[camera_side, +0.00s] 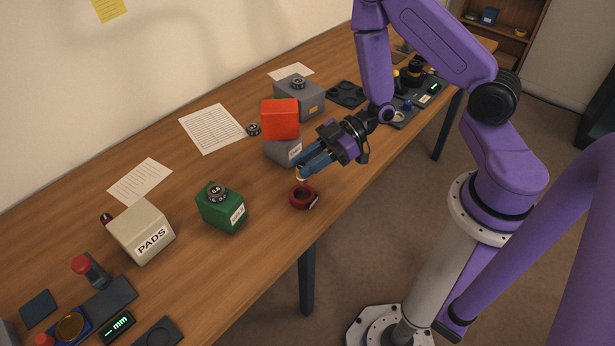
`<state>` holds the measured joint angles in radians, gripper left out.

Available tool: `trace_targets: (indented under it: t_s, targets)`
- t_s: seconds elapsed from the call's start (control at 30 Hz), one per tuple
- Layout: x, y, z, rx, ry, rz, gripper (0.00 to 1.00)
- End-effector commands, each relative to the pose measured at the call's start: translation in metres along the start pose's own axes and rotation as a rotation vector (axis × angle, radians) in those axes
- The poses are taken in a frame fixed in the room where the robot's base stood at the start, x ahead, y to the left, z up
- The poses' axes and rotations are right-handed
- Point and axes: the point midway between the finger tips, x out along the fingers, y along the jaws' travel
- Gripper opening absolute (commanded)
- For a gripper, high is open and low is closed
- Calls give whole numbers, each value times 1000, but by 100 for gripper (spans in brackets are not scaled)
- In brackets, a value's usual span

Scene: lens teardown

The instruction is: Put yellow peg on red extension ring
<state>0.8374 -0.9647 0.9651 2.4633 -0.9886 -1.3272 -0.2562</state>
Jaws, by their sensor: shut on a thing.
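The red extension ring (303,196) lies on the wooden table near its front edge, with a small light tag on its right side. My gripper (302,168), with blue fingers, points down and to the left just above and behind the ring in the picture. It is shut on the yellow peg (299,174), of which only a small yellowish bit shows at the fingertips. The fingers hide the rest of the peg. The peg appears a little above the ring, apart from it; the exact height is hard to tell.
A grey box with a red block (280,119) stands close behind my gripper. A green box (221,207) and a beige PADS box (141,232) stand to the left. A grey box (299,98) and dark trays lie farther back. The table is clear around the ring.

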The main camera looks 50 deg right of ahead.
Motion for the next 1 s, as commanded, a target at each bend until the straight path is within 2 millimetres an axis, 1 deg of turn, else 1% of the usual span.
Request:
trace_targets:
  t_s: [0.17, 0.4, 0.5, 0.97, 1.0]
  targets:
    - [3, 0, 8, 1, -1, 0, 0]
    - [12, 0, 31, 2, 0, -1, 0]
    - [15, 0, 37, 2, -1, 0, 0]
    - [17, 0, 42, 0, -1, 0, 0]
    - [17, 0, 42, 0, 0, 0, 36]
